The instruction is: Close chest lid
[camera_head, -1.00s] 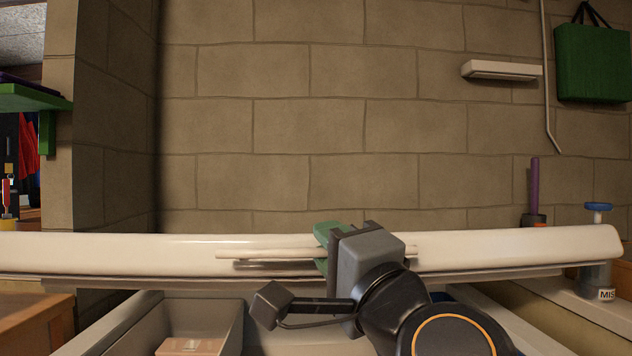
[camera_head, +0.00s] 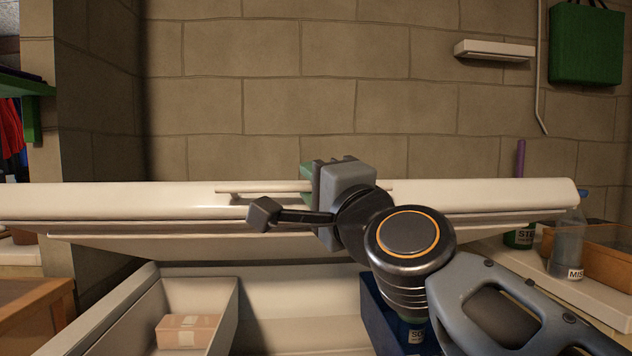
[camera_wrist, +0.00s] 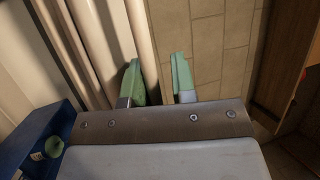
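The chest lid (camera_head: 110,200) is a long white panel raised over the open chest (camera_head: 275,300), spanning most of the head view. A thin rod handle (camera_head: 240,191) runs along its front. My gripper (camera_head: 308,180), with green fingertips, is at the handle, and the rod shows on both sides of it. In the wrist view my gripper (camera_wrist: 157,85) has its two fingers clearly apart. The pale lid (camera_wrist: 75,40) lies to their left, and a pale strip runs behind the left finger. I cannot tell whether the fingers touch the rod.
Inside the chest are a cardboard box (camera_head: 187,331) in a left compartment and a blue bin (camera_head: 377,310) beneath my arm. A clear bottle (camera_head: 567,250) and an orange crate (camera_head: 610,258) stand at the right. A stone wall (camera_head: 300,90) is behind.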

